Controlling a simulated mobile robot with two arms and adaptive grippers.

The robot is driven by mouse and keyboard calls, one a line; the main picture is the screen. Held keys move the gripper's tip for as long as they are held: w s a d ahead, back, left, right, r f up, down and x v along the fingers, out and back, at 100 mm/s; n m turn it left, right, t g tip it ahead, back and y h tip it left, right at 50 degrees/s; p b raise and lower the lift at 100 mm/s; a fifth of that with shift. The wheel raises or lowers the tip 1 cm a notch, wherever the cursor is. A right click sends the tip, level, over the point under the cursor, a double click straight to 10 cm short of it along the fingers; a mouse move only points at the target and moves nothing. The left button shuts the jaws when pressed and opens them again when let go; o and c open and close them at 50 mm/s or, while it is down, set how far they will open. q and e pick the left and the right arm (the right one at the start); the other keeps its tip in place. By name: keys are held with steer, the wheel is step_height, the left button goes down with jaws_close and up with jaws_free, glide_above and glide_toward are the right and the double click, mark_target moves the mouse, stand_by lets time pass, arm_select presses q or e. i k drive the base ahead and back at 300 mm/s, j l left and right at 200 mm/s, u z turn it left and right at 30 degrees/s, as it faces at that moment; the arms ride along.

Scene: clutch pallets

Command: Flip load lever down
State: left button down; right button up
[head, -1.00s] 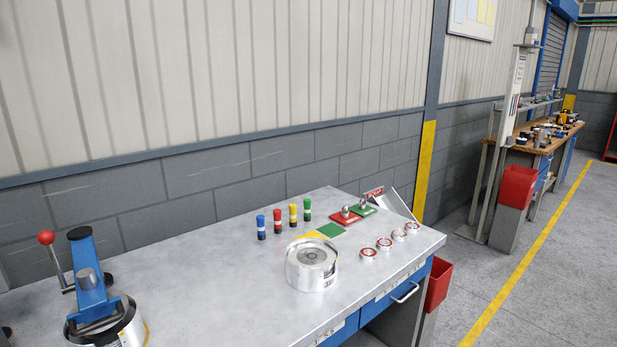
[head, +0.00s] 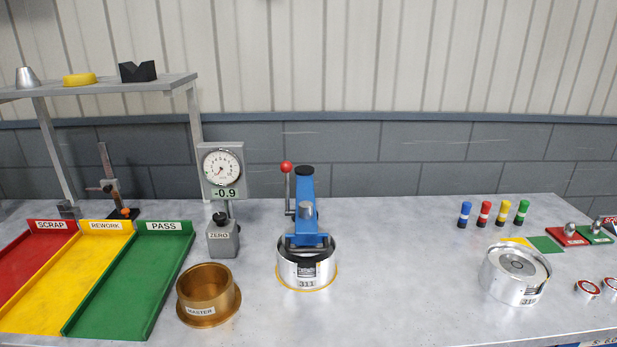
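The load lever (head: 288,188) is a thin metal rod with a red ball knob on top. It stands upright on the left side of a blue press fixture (head: 306,210) at the middle of the bench. Under the press sits a silver ring part labelled 311 (head: 294,280). A gauge stand (head: 222,185) with a round dial and a readout of -0.9 stands just left of the press. Neither of my grippers shows in the head view.
A brass MASTER ring (head: 209,305) stands at the front left of the press. Red SCRAP (head: 25,265), yellow REWORK (head: 65,290) and green PASS (head: 135,280) trays lie at left. Another silver 311 part (head: 516,290) is at right. Bench between is clear.

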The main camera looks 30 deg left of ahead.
mark_target(287, 167)
steer(key=u, duration=1.15)
steer(key=i, duration=0.05)
